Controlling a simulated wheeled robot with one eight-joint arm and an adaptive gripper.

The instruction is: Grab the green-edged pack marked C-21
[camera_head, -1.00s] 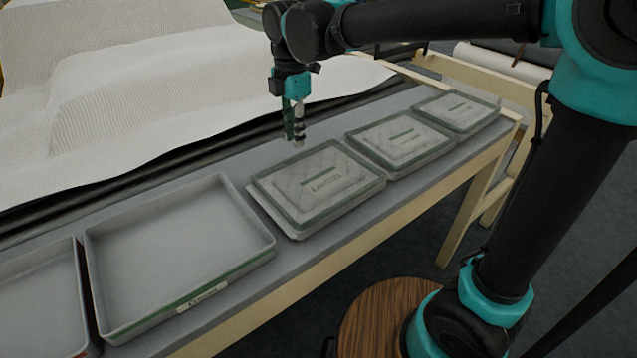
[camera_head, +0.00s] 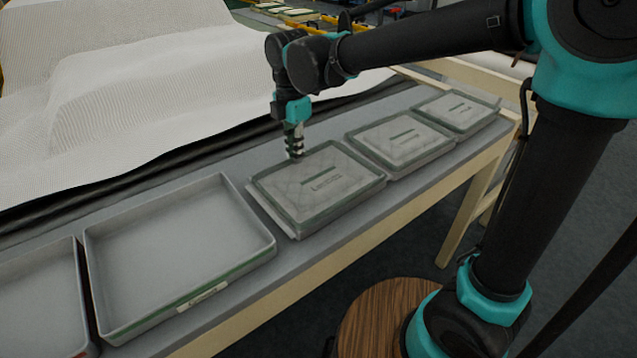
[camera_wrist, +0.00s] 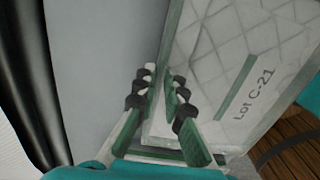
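The C-21 pack (camera_head: 322,185) is a flat, quilted grey-white pack with a green edge, lying in a shallow grey tray on the table. In the wrist view the pack (camera_wrist: 222,50) shows the print "Lot C-21" beside a green bar. My gripper (camera_head: 296,155) points down at the pack's far left edge in the head view. In the wrist view my gripper (camera_wrist: 164,88) has its two dark-padded fingers apart, one on each side of the pack's edge. I cannot tell whether either finger touches it.
Two similar packs, a middle one (camera_head: 402,140) and a far one (camera_head: 457,109), lie farther right along the table. An empty grey tray (camera_head: 262,241) stands to the left, with another (camera_head: 70,262) partly in view. White wadding (camera_head: 120,95) lies behind.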

